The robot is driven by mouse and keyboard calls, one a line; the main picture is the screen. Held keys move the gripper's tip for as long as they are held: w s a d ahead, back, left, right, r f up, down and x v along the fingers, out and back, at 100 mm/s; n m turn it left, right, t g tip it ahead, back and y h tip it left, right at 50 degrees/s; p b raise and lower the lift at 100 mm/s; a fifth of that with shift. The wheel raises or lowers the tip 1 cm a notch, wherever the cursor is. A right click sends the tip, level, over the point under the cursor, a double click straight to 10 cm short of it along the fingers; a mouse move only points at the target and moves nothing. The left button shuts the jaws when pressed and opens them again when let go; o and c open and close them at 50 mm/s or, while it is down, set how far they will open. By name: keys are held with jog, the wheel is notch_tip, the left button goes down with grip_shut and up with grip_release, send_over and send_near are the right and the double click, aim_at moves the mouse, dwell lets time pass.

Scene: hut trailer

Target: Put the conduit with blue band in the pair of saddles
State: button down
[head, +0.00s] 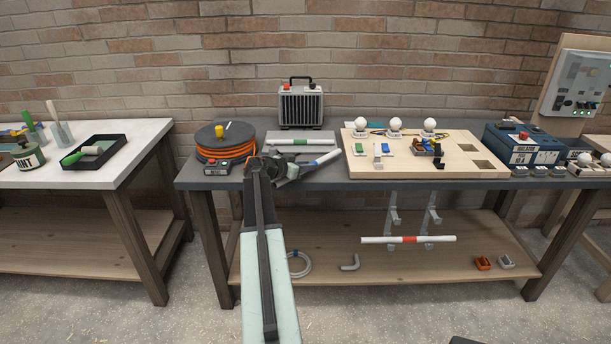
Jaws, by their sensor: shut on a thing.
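The conduit with blue band (325,157) is a white tube over the workbench, its blue band (311,163) next to my gripper (293,170). My gripper is shut on its left part, and the tube points right and slightly back. The jaws hide its left end. A pair of saddles (394,217) on grey brackets hangs at the bench front; its right one (433,214) looks empty. Below them, a white conduit with red band (408,239) lies level across the lower part of the brackets.
A conduit with green band (300,141) lies on the bench behind my gripper. A cable reel (224,145) stands left, a heater (301,104) behind, a wooden board (360,165) with lamps right. The lower shelf (350,268) holds loose fittings.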

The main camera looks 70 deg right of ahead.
notch_tip(320, 180, down, 2)
jog(key=shift+f+b, duration=0.2)
jog(key=shift+b, duration=0.35)
jog(key=shift+r, duration=0.2)
jog(key=shift+f, duration=0.15)
jog(key=c, duration=1.7)
grip_release()
jog(key=shift+f, duration=0.1)
jog(key=o, duration=0.4)
